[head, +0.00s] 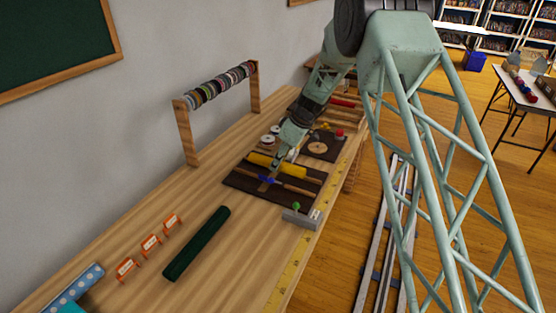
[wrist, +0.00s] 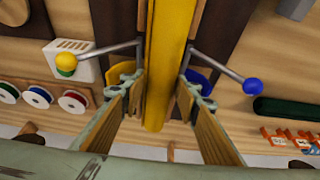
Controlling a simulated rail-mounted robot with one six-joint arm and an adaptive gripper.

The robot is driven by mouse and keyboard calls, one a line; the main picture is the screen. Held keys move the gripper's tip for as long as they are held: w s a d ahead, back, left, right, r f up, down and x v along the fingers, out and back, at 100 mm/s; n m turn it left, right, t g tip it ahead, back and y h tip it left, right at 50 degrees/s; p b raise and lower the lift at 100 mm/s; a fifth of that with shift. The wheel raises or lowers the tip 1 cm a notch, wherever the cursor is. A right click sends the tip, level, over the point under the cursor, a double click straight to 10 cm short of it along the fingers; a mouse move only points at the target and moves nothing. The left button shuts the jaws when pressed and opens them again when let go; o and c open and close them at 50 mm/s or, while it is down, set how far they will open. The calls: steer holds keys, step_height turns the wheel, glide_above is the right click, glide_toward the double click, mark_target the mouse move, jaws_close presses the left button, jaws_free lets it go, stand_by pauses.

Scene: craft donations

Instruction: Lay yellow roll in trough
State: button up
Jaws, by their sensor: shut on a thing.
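The yellow roll (head: 291,170) is a long cylinder low over the dark board on the bench. In the wrist view the yellow roll (wrist: 168,60) runs upright through the middle, between my two fingers. My gripper (head: 274,166) is shut on it around its middle; in the wrist view my gripper (wrist: 157,82) has a finger on each side. Tan wooden strips on the dark board (head: 240,181) lie just in front of the roll and look like the trough. The fingers and roll hide part of it. I cannot tell whether the roll touches the trough.
A dark green roll (head: 197,243) lies on the bench's near part, beside several orange tags (head: 150,243). A grey block (head: 301,217) with a green ball stands at the front edge. A spool rack (head: 185,130) stands behind. A yellow-ended rod and blue-ended rod (wrist: 252,87) flank my fingers.

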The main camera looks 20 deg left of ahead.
steer(key=shift+f, duration=1)
steer(key=shift+f+b, duration=0.95)
steer(key=shift+b, duration=0.05)
steer(key=o, duration=1)
steer(key=shift+v, duration=6)
